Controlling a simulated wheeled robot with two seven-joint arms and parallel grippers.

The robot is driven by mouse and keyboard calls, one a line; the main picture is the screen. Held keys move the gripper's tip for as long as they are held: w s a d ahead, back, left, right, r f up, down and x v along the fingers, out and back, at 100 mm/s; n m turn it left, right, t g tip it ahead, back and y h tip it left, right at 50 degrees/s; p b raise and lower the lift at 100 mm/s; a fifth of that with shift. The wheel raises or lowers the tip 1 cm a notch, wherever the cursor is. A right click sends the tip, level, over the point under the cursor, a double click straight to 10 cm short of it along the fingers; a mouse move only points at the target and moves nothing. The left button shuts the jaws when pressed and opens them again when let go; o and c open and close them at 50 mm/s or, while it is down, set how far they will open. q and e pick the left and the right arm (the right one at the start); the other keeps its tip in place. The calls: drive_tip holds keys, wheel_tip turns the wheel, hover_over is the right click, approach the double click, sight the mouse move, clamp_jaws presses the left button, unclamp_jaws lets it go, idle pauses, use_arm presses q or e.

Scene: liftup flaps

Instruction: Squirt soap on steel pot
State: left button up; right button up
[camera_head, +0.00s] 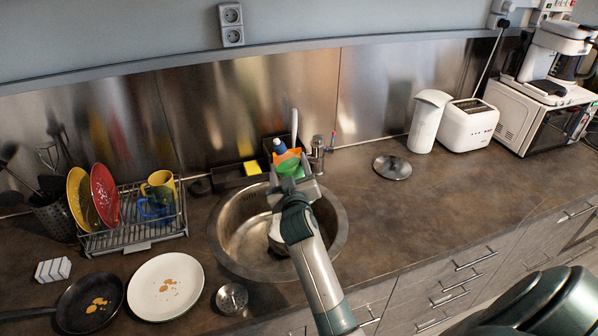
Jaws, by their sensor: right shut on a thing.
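A soap bottle (289,162) with a green and orange body and a blue cap is at the back of the sink. My right gripper (294,182) is shut on it, and the gripper and arm hide its lower part. The round steel sink (238,240) lies below and around my right arm. A pale metallic shape (274,232) in the sink is mostly hidden behind my arm; it may be the steel pot, but I cannot tell for sure. My left gripper is not in view.
A caddy (228,178) with a yellow sponge and the faucet (317,152) stand behind the sink. A dish rack (135,235), white plate (165,286), pan (90,302) and strainer (232,298) are left. A round lid (392,167) and toaster (468,124) are right. The right counter is mostly clear.

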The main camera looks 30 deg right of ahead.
sight(278, 165)
drive_tip(key=shift+w+a+r+m, duration=0.35)
drive_tip(key=shift+a+r+m, duration=0.35)
drive_tip(key=shift+m, duration=0.25)
drive_tip(key=shift+w+a+r+m, duration=0.35)
drive_tip(key=shift+a+r+m, duration=0.3)
drive_tip(key=shift+m, duration=0.3)
drive_tip(key=shift+f, duration=0.15)
drive_tip(key=shift+s+a+f+y, duration=0.1)
drive_tip(key=shift+s+a+y, duration=0.1)
drive_tip(key=shift+y, duration=0.1)
drive_tip(key=s+a+f+n+t+y+b, duration=0.1)
drive_tip(key=s+a+f+n+y+b, duration=0.1)
drive_tip(key=s+a, duration=0.5)
drive_tip(key=s+a+f+n+y+b, duration=0.2)
drive_tip(key=s+a+y+b, duration=0.3)
drive_tip(key=s+a, duration=0.3)
drive_tip(key=shift+s+a+n+t+b, duration=0.15)
drive_tip(key=shift+s+n+t+b, duration=0.3)
drive_tip(key=shift+s+b, duration=0.25)
drive_tip(key=shift+w+r, duration=0.1)
drive_tip(key=shift+r, duration=0.05)
